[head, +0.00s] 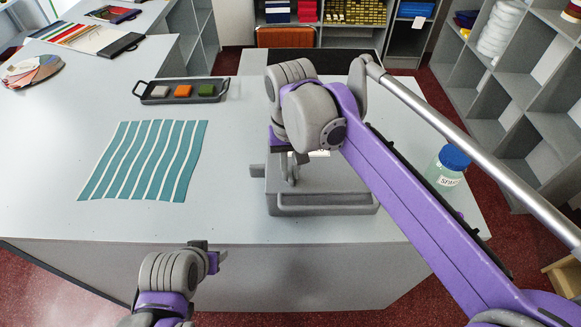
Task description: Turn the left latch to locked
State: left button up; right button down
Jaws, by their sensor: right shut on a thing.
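A grey case (325,187) with a front handle bar (325,210) sits near the front edge of the counter (235,215). My right gripper (291,174) points down at the case's left part and is shut on the left latch there. The gripper and arm cover most of the latch, so its turned position cannot be read.
A teal striped swatch (145,160) lies flat on the left. Behind it stands a dark tray (155,99) with grey, orange and green blocks. A blue-capped bottle (446,172) stands on the right, partly beside my right arm. The counter between swatch and case is clear.

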aim_at(291, 173)
jog(key=shift+m, duration=0.5)
jog(key=c, duration=0.9)
grip_release()
jog(key=shift+r, duration=0.15)
notch_tip(291, 173, up, 11)
jog(key=shift+f+p, duration=0.2)
jog(key=shift+p, duration=0.2)
